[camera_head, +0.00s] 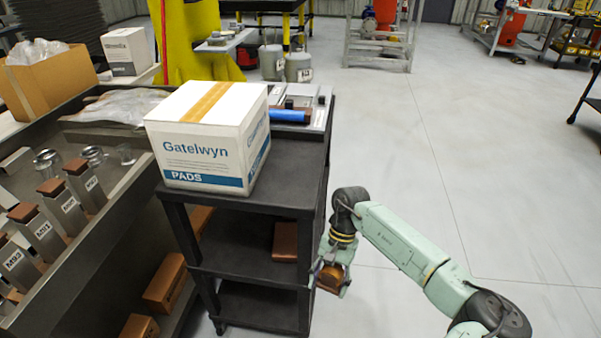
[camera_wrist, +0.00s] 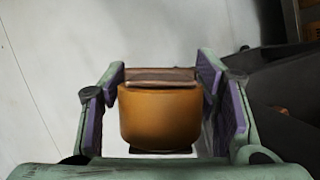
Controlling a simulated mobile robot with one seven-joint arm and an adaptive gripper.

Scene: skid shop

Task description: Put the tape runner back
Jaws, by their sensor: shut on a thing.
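My gripper (camera_head: 331,284) is at the right side of a black shelf cart (camera_head: 292,190), below its top and beside its lower shelves. Its purple-padded fingers (camera_wrist: 162,85) are shut on an amber-brown rounded block (camera_wrist: 160,118) with a flat darker top edge. The block also shows in the head view (camera_head: 331,275), partly hidden by the fingers. It may be the tape runner, but I cannot tell for sure. A grey tray (camera_head: 318,117) with a blue cylinder-like item (camera_head: 291,115) lies at the back of the cart top.
A white Gatelwyn pads box (camera_head: 205,140) fills much of the cart top. A brown box (camera_head: 285,241) sits on the middle shelf. A metal bench (camera_head: 120,185) with several labelled blocks stands at left.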

